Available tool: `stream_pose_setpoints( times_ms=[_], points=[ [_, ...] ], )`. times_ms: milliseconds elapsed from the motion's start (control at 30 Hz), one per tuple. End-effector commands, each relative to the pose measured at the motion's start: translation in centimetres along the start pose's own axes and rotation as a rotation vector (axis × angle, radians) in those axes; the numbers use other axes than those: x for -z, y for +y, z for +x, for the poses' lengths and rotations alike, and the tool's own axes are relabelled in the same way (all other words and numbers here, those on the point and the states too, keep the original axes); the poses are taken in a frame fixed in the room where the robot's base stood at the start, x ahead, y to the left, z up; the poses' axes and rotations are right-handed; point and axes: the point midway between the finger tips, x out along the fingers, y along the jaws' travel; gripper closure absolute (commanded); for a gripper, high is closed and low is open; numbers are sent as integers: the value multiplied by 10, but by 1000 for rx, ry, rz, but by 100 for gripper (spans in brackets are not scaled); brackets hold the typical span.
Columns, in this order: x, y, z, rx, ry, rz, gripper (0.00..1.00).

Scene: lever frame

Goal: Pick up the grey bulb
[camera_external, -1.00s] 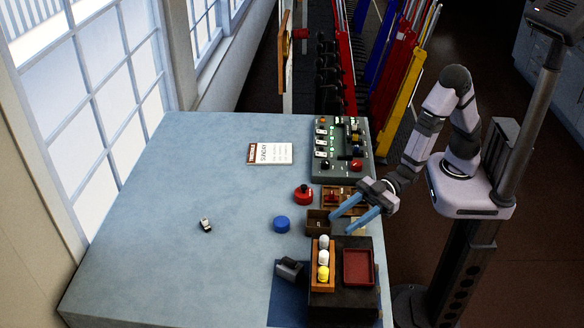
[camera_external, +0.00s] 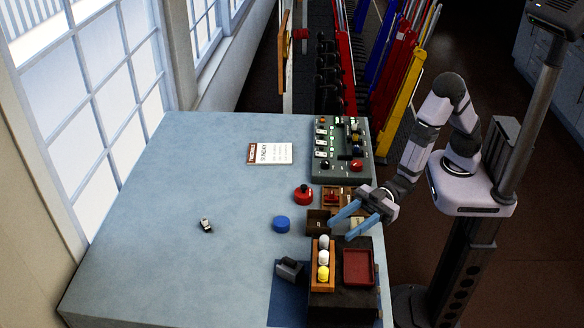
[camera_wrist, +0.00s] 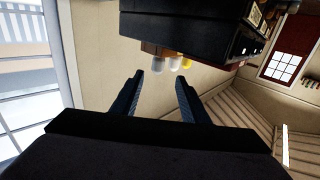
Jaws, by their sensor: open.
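An orange wooden rack (camera_external: 316,284) near the table's front right edge holds a pale bulb (camera_external: 323,242), another pale bulb (camera_external: 323,257) and a yellow bulb (camera_external: 323,273) in a row. I cannot tell for sure which pale one is the grey bulb. In the wrist view, a greyish-white bulb (camera_wrist: 158,63) shows beyond my fingertips, with yellowish ones to its right. My gripper (camera_external: 341,229) is open and empty, above the table just behind the rack and apart from the bulbs. In the wrist view its two blue fingers (camera_wrist: 160,78) stand wide apart.
The rack sits on a dark box (camera_external: 345,303) beside a red tray (camera_external: 358,267). A brown bin (camera_external: 317,222), a red button (camera_external: 303,195), a blue disc (camera_external: 282,224) and a dark grey object (camera_external: 288,268) are close by. A switch panel (camera_external: 329,177) stands farther back. The table's left is mostly clear.

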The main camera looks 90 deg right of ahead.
Motion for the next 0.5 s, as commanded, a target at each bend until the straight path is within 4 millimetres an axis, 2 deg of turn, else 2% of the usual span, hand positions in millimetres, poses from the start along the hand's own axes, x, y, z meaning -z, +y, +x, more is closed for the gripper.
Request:
stream_pose_setpoints(
  times_ms=[300, 500],
  points=[
    [5, 5, 34, 0, -2, 0, 59],
    [3, 5, 45, 0, -1, 0, 59]
  ],
)
